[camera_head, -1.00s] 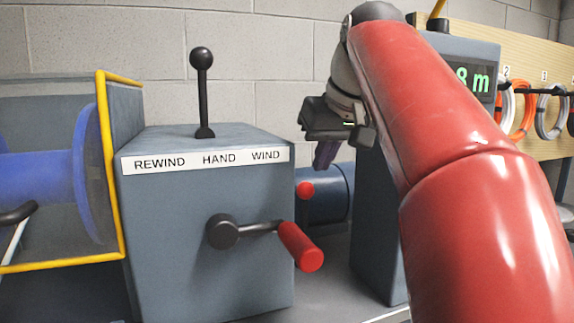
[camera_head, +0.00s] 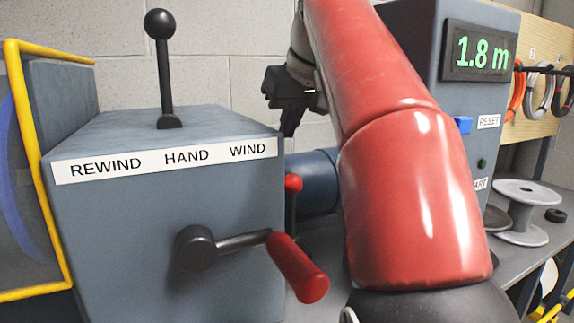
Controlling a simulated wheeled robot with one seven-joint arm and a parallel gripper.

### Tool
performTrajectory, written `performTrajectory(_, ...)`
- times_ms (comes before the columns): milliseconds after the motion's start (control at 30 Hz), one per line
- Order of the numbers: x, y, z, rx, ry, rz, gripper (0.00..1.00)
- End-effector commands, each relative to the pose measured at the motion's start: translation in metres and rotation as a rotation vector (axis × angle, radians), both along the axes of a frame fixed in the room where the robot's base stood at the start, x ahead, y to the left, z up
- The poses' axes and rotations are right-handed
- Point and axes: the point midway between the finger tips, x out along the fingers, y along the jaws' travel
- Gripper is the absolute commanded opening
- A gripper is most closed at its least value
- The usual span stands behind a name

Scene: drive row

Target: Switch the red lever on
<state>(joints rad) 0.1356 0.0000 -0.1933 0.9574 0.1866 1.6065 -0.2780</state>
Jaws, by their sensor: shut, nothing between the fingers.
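The red lever, a dark shaft with a small red ball (camera_head: 293,183), stands beside the right side of the grey box (camera_head: 110,240). Its shaft is upright, and its lower end is partly hidden behind the crank's red handle (camera_head: 296,268). My gripper (camera_head: 291,124) hangs fingers down behind my red arm, above the lever in the picture and farther back. It is shut and empty, apart from the lever. My arm hides part of the gripper and the area right of the lever.
A black-knobbed lever (camera_head: 165,70) stands on the box, behind its REWIND HAND WIND label (camera_head: 165,160). A blue cylinder (camera_head: 316,181) lies behind the red lever. A grey cabinet (camera_head: 425,50) reads 1.8 m. A yellow-framed guard (camera_head: 45,190) is at left, a grey spool (camera_head: 522,211) at right.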

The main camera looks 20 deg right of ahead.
Motion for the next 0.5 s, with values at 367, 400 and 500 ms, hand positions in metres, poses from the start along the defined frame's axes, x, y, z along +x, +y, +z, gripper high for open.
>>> performTrajectory(367,0.045,0.001,-0.069,0.001,0.003,0.002,0.0)
performTrajectory(400,0.039,0.001,-0.069,0.0,-0.002,0.0,0.0)
performTrajectory(500,0.022,0.0,-0.073,0.0,-0.003,0.0,0.0)
